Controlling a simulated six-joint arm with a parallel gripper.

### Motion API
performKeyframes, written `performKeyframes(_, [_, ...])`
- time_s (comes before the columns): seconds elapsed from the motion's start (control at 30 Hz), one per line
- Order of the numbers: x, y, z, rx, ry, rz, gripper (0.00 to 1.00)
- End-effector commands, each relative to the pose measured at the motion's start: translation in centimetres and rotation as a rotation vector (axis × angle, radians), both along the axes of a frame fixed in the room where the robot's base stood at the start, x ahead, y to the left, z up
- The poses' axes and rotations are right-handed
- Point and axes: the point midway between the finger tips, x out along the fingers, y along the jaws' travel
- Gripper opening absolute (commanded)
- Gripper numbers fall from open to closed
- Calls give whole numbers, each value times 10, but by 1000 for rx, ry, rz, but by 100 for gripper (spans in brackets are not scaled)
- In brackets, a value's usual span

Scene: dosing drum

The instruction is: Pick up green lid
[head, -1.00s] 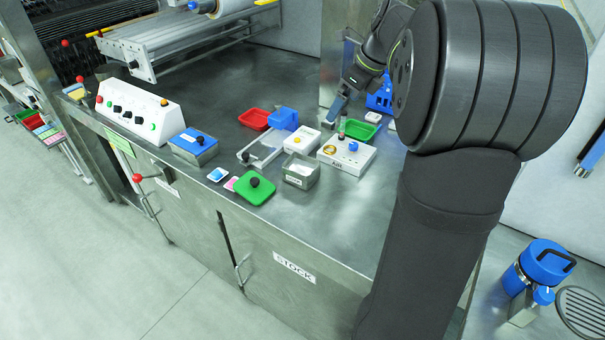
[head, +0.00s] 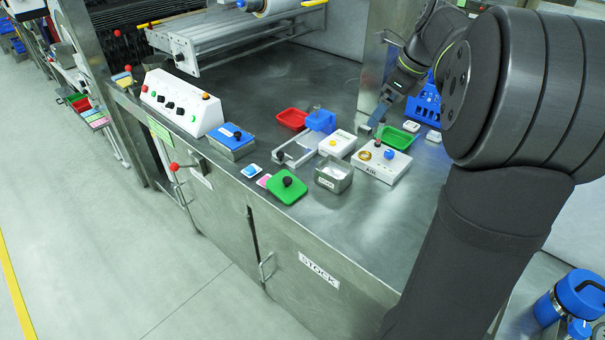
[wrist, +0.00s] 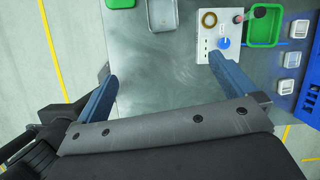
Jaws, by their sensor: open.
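The green lid (head: 287,188), a flat square with a round black knob on top, lies on the steel worktop near its front edge in the head view. In the wrist view a green piece at the top edge (wrist: 121,3) looks like part of it. My gripper (head: 377,121) is at the back right of the worktop, well apart from the lid. The wrist view shows its two blue fingers spread wide with nothing between them (wrist: 166,88).
An open metal box (head: 334,175) stands right of the lid. A white panel with a blue knob (head: 381,162), green tray (head: 396,138), red tray (head: 292,118) and blue-lidded box (head: 231,141) stand around. Small cards (head: 251,171) lie left of the lid.

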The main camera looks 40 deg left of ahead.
Motion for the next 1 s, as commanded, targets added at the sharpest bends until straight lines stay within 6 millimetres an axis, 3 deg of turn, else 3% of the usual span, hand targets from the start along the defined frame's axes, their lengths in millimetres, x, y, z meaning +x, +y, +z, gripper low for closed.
performKeyframes(0.5, [-48, 90, -55, -108, -331, 1263, 100])
performKeyframes(1.0, [-110, 166, -105, -83, -521, 2518, 100])
